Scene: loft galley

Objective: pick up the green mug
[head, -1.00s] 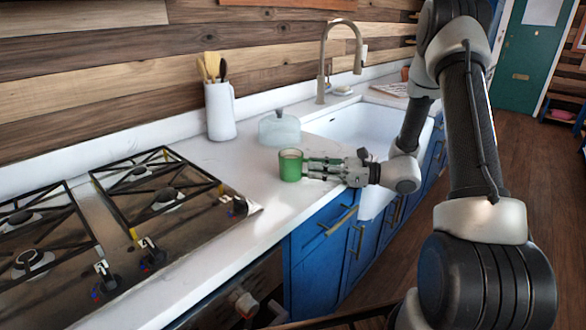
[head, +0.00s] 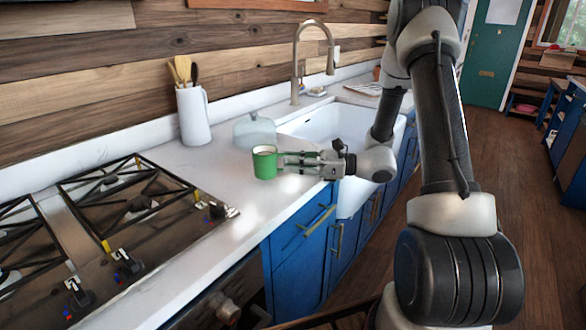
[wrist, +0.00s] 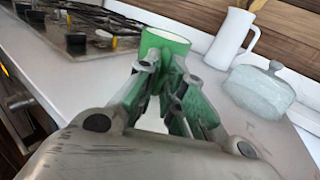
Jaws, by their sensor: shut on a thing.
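The green mug (head: 264,163) is upright over the white counter, near its front edge and left of the sink. My gripper (head: 281,161) reaches it from the right and is shut on it. In the wrist view the green mug (wrist: 166,42) is just beyond and between the fingers of my gripper (wrist: 164,72), with its pale inside partly showing. The mug seems slightly above the counter, but the gap is hard to judge. The fingers hide its near lower side.
A gas hob (head: 120,215) is to the left. A white jug with utensils (head: 194,117) and a glass-like covered dish (head: 254,131) stand behind the mug. The sink (head: 330,124) and tap (head: 296,62) are to the right. Blue cabinets (head: 300,245) are below the counter.

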